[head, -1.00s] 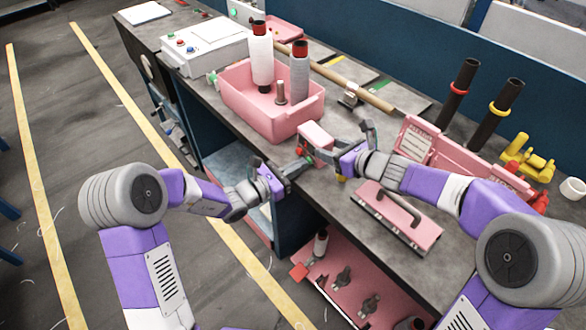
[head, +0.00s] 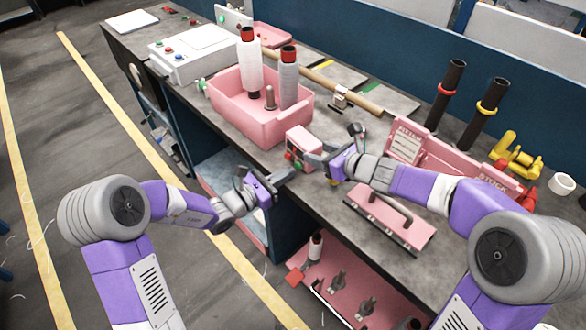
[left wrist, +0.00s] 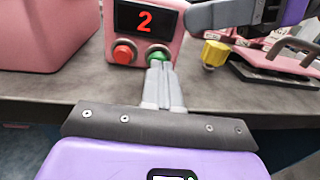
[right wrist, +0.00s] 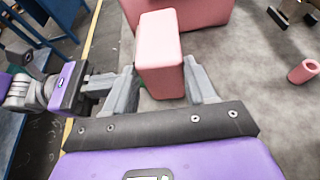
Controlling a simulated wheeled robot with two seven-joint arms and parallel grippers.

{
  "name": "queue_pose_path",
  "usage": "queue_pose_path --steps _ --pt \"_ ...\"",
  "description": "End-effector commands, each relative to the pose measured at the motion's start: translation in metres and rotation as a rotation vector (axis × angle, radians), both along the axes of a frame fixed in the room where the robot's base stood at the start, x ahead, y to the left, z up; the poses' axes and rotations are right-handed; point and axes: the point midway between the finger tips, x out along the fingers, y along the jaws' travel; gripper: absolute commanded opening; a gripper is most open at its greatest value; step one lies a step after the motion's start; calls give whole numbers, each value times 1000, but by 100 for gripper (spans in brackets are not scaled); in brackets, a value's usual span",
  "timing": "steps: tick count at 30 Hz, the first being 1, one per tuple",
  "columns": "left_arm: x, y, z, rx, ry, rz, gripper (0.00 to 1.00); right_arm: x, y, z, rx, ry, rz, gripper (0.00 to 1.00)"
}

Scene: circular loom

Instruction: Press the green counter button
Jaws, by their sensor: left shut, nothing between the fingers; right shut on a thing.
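The counter is a pink box (head: 300,137) at the table's front edge. In the left wrist view its display (left wrist: 146,18) reads a red 2, above a red button (left wrist: 123,53) and the green button (left wrist: 158,55). My left gripper (left wrist: 161,66) is shut and empty, its fingertips right at the green button and hiding its lower part. I cannot tell if they touch or press it. My right gripper (right wrist: 161,76) is shut on the counter (right wrist: 160,52), with one finger on each side.
A pink bin (head: 246,120) with spools stands left of the counter. A white box with buttons (head: 200,62) is farther back. An open shelf with a pink tray (head: 350,292) lies below the table.

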Motion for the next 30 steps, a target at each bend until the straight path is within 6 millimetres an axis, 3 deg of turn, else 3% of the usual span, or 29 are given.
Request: queue_pose_path --steps 6,12,18,30 --pt "-34 43 -1 1 1 7 0 1 -4 -2 -4 2 -9 14" --pt "-58 70 -2 1 1 6 0 2 -5 -1 -5 1 -13 13" --pt "-68 81 -2 1 1 5 0 3 -6 -1 -5 1 -15 13" --pt "-69 82 -2 1 1 3 0 3 -7 -1 -5 1 -16 13"
